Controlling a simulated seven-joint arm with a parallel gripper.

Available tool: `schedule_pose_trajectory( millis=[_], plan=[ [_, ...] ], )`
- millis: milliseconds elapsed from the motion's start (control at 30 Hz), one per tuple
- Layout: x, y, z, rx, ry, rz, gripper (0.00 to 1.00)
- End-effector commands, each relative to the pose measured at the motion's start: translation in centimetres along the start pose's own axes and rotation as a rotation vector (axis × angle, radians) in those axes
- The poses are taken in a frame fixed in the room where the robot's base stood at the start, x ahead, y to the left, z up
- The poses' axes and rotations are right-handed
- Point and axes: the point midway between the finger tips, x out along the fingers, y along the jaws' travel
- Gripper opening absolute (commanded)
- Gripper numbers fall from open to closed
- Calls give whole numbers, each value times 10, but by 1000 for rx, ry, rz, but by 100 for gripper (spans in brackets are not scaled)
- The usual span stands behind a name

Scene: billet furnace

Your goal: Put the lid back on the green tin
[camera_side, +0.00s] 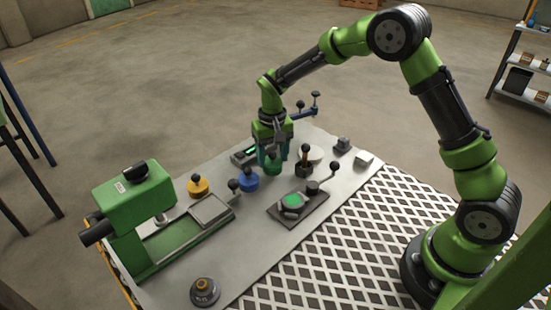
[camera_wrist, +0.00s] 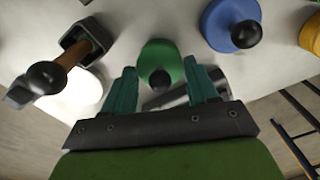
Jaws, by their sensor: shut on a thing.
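My gripper (camera_side: 272,158) points down over the far part of the grey bench, its teal fingers on either side of a green round piece with a black ball knob. In the wrist view this green knobbed piece (camera_wrist: 160,55) sits between the fingertips (camera_wrist: 159,72), which look to be against its sides. It also shows low under the gripper in the side view (camera_side: 272,167). I cannot tell whether it is only a lid or whether a tin stands beneath it. A bright green disc (camera_side: 292,201) lies in a grey round holder on a dark plate nearer the camera.
A blue knobbed piece (camera_side: 249,181) and a yellow one (camera_side: 198,185) stand to the left. A ball-topped lever (camera_side: 304,160) and a white disc (camera_side: 315,153) are close on the right. A green machine (camera_side: 140,205) fills the bench's left end.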

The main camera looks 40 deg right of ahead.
Motion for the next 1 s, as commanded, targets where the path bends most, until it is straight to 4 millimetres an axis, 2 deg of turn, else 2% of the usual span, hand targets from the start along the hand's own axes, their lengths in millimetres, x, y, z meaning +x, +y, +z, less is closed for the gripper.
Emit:
schedule_pose_trajectory(
  millis=[200, 233, 400, 600, 700, 1000],
  plan=[
    [0, 0, 0, 0, 0, 0, 28],
    [0, 0, 0, 0, 0, 0, 61],
    [0, 0, 0, 0, 0, 0, 87],
    [0, 0, 0, 0, 0, 0, 88],
    [0, 0, 0, 0, 0, 0, 100],
    [-3, 0, 0, 0, 0, -1, 100]
  ],
)
